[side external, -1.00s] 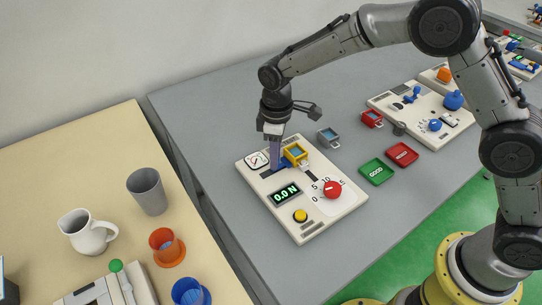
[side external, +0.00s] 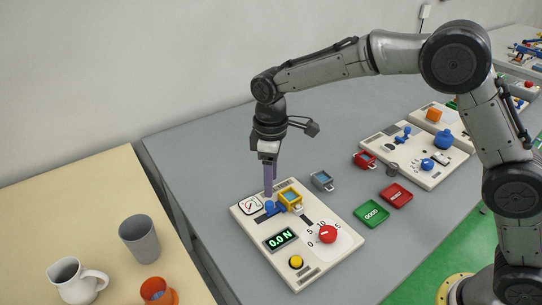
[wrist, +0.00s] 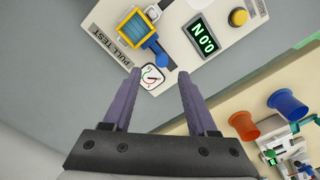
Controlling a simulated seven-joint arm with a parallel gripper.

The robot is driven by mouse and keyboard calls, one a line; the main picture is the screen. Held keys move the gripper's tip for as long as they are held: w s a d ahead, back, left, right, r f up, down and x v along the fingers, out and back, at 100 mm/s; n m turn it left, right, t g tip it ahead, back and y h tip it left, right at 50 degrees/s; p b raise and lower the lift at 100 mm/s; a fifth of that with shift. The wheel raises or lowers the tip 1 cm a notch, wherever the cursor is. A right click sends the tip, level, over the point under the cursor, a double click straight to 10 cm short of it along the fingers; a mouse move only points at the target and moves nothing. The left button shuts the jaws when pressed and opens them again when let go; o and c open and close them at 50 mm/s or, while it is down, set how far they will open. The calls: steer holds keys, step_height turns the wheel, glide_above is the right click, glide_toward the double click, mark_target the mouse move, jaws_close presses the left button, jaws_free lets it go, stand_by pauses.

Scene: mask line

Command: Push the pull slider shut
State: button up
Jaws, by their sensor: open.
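The pull-test board (side external: 315,262) is a white panel on the grey table. Its blue slider handle (side external: 273,208) sits next to a yellow-framed holder (side external: 290,198) with a blue inside. In the wrist view the blue handle (wrist: 160,59) touches or nearly touches the yellow holder (wrist: 137,38); I cannot tell how far the slider is along its track. My gripper (side external: 268,194) has purple fingers pointing down, just above the handle end of the board. In the wrist view my gripper (wrist: 158,78) is open, with nothing between its fingers.
The board also bears a round gauge (side external: 250,205), a "0.0 N" display (side external: 281,239), a red dial (side external: 328,234) and a yellow button (side external: 296,262). A grey bin (side external: 322,180) and green (side external: 371,214) and red (side external: 396,195) trays lie right of it. Cups stand on the left table.

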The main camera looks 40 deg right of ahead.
step_height(320, 180, up, 7)
stand_by(0.3)
steer(key=shift+d, duration=0.15)
